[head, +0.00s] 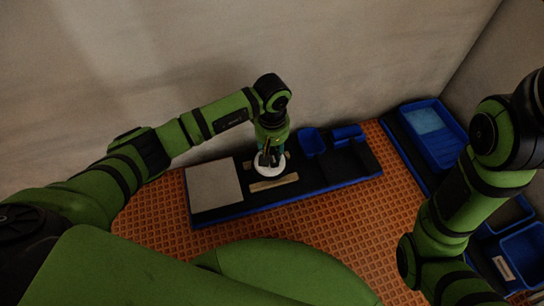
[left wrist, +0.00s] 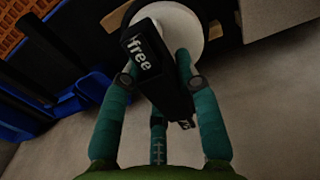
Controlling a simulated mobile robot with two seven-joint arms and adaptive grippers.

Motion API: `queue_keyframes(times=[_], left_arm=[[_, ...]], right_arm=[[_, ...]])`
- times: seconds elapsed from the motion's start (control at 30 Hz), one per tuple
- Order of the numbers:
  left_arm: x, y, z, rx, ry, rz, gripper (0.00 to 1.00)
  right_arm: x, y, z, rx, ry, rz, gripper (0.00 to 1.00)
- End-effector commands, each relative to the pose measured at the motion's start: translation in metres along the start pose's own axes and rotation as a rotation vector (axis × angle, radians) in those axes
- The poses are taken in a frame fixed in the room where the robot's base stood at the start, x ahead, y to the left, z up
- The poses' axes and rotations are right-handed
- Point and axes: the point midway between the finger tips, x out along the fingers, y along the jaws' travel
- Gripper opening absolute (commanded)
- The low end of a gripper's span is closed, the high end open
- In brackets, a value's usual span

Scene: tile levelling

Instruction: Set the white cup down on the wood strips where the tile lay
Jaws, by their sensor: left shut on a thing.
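The white cup (head: 279,165) is a round white disc with a black handle marked "free", which shows in the left wrist view (left wrist: 143,52). My left gripper (head: 269,152) is shut on that handle, pointing down, with its teal fingers (left wrist: 158,85) on both sides. The disc lies over or on the wood strips (head: 274,183); strip ends show on both sides of it in the left wrist view (left wrist: 114,19). Whether it touches them I cannot tell. The pale square tile (head: 213,185) lies to the left on the dark board. My right gripper is out of view.
The dark board with a blue edge (head: 290,198) stands against the grey wall on an orange grid floor (head: 165,225). More blue trays (head: 437,128) lie at the far right, near my right arm.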

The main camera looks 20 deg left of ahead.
Motion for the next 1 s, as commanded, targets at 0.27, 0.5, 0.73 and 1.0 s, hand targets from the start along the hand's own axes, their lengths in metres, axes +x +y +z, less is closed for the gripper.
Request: queue_keyframes(times=[0.27, 0.5, 0.73, 1.0], left_arm=[[0.025, 0.001, 0.0, 0.0, 0.001, 0.002, 0.0], [0.028, 0.001, 0.0, 0.001, 0.001, 0.0, 0.0], [0.029, 0.0, 0.0, 0.0, 0.0, -0.002, 0.56], [0.025, 0.0, 0.0, 0.0, -0.001, -0.001, 0.56]], right_arm=[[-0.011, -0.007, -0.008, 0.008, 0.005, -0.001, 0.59], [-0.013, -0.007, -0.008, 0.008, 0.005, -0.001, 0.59], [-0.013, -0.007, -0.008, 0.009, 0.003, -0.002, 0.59], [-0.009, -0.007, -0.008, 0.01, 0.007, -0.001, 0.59]])
